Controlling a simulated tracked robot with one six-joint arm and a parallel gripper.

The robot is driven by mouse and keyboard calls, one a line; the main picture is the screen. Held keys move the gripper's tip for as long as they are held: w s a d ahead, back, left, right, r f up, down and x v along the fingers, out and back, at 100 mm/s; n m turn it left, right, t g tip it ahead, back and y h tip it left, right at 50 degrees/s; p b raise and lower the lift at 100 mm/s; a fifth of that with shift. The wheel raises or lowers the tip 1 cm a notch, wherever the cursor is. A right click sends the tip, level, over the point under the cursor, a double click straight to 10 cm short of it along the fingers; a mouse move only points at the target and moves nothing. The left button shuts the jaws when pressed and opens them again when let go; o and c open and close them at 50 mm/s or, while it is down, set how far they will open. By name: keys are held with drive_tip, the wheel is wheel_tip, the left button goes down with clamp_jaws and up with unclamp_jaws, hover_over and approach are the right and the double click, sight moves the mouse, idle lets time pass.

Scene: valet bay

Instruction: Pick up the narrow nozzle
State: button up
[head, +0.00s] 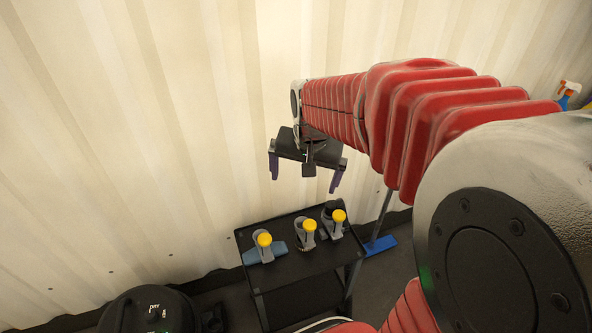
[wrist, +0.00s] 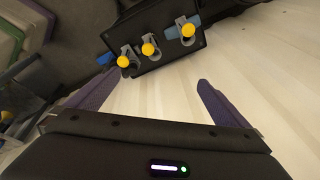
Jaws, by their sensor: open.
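Three nozzle-like tools with grey bodies and yellow knobs stand in a row on a small black stand (head: 285,273). The left tool (head: 256,250) in the head view has a flat blue-grey part. The middle tool (head: 303,238) is grey, and the right tool (head: 328,226) has a dark part behind it. I cannot tell for sure which is the narrow nozzle. My gripper (head: 305,181) is open and empty, above and behind the stand near the wall. In the wrist view its purple fingers (wrist: 153,90) are wide apart, with the tools beyond them.
A pale corrugated wall (head: 130,120) rises close behind my gripper. A black round machine (head: 150,312) stands at the lower left. A blue item (head: 380,245) lies right of the stand, and a spray bottle (head: 567,93) shows at the far right.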

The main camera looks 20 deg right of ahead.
drive_tip(key=w+d+f+m+g, duration=0.1)
drive_tip(key=w+d+f+m, duration=0.15)
drive_tip(key=d+f, duration=0.2)
drive_tip(key=w+d+f+m+g, duration=0.1)
drive_tip(key=w+d+f+m, duration=0.15)
drive_tip(key=f, duration=0.25)
drive_tip(key=m+g, duration=0.1)
drive_tip(key=m, duration=0.3)
hover_over(331, 221)
wheel_tip(331, 221, down, 14)
drive_tip(key=shift+w+a+y, duration=0.15)
drive_tip(key=shift+a+y, duration=0.05)
drive_tip(key=shift+y, duration=0.1)
wheel_tip(331, 221, down, 8)
drive_tip(key=shift+f, duration=0.2)
drive_tip(key=shift+d+f, duration=0.15)
drive_tip(key=shift+f, duration=1.15)
drive_tip(key=shift+d+f, duration=0.1)
drive_tip(key=shift+f, duration=1.2)
